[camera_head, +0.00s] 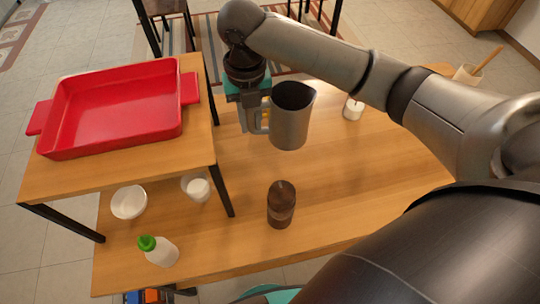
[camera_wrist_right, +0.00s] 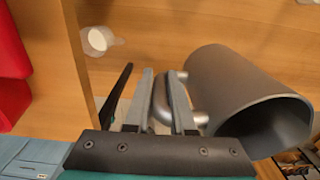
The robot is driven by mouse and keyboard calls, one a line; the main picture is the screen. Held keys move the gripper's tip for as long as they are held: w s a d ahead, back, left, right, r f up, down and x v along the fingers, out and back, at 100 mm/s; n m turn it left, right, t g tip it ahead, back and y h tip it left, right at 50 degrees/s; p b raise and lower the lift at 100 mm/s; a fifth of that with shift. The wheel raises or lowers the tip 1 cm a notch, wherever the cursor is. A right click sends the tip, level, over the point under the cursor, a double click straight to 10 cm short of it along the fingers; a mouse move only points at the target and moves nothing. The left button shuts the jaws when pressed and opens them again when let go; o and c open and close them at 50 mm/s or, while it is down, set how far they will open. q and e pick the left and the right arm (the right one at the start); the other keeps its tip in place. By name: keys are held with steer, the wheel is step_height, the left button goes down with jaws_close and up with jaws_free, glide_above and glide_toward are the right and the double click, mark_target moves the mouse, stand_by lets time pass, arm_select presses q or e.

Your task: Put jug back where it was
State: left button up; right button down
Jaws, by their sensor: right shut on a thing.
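The grey metal jug (camera_head: 292,118) is held upright, with its dark open mouth facing up, near the middle of the head view. My right gripper (camera_head: 256,120) is shut on its handle, at the jug's left side. In the right wrist view the jug (camera_wrist_right: 235,85) fills the right side, and the gripper's fingers (camera_wrist_right: 165,105) close around the handle. The jug seems to be above the wooden table (camera_head: 340,190); its exact height is hard to tell. My left gripper does not show.
A red tray (camera_head: 115,110) rests on a raised wooden shelf at the left. A brown grinder (camera_head: 281,205), a green-capped bottle (camera_head: 160,250), a white bowl (camera_head: 129,202) and a white cup (camera_head: 196,187) stand below. A small white jar (camera_head: 353,109) stands at the right. The table's right middle is clear.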

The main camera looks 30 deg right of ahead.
step_height(320, 180, down, 19)
steer(key=b, duration=0.3)
steer(key=shift+s+f, duration=0.1)
steer(key=shift+s, duration=0.05)
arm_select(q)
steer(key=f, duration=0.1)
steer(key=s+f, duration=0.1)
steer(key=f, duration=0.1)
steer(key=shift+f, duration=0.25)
arm_select(e)
steer(key=c, duration=1.2)
jaws_free()
steer(key=shift+f, duration=0.15)
steer(key=shift+c, duration=0.2)
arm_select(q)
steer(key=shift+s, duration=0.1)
arm_select(e)
steer(key=o, duration=0.5)
arm_select(q)
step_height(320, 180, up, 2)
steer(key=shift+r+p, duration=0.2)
steer(key=shift+p, duration=0.85)
arm_select(e)
step_height(320, 180, up, 12)
steer(key=shift+r, duration=0.2)
